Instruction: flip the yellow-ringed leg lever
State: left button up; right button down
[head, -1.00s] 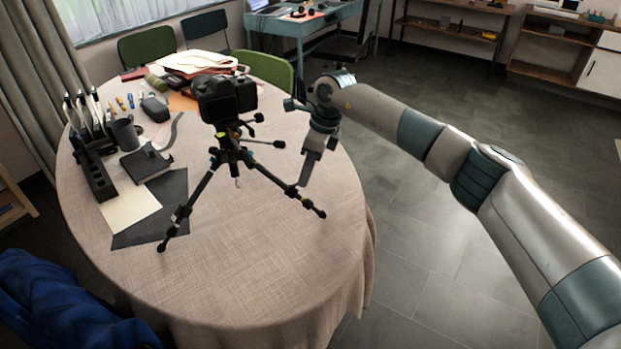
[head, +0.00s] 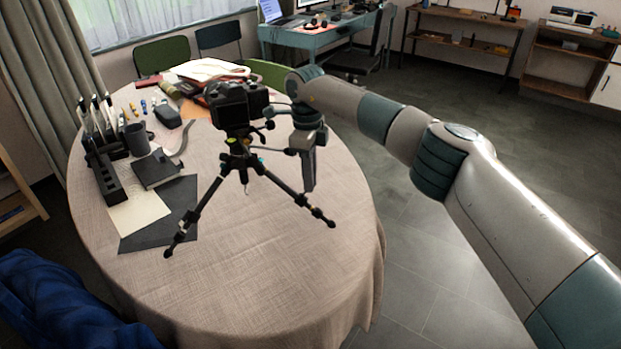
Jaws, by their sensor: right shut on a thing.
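A black camera (head: 238,103) sits on a black tripod (head: 238,160) that stands upright on the round table (head: 255,275). One leg reaches front left and one front right. My right gripper (head: 308,189) points down at the front-right leg. Its fingertips are at the dark leg lever (head: 301,199) partway down that leg, and the jaws are shut on it. The lever is small and partly covered, and I cannot make out a yellow ring there. A small yellow mark shows near the tripod's top. My left gripper is not in view.
A dark holder (head: 106,180), a grey cup (head: 137,139), a dark sheet and papers lie on the table's left. Folders (head: 208,70) are piled at the back. The tripod's pan handle points right, close to my right wrist. The table's front is clear.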

jog(key=shift+a, duration=0.1)
jog(key=c, duration=1.8)
grip_release()
jog(key=shift+r, duration=0.1)
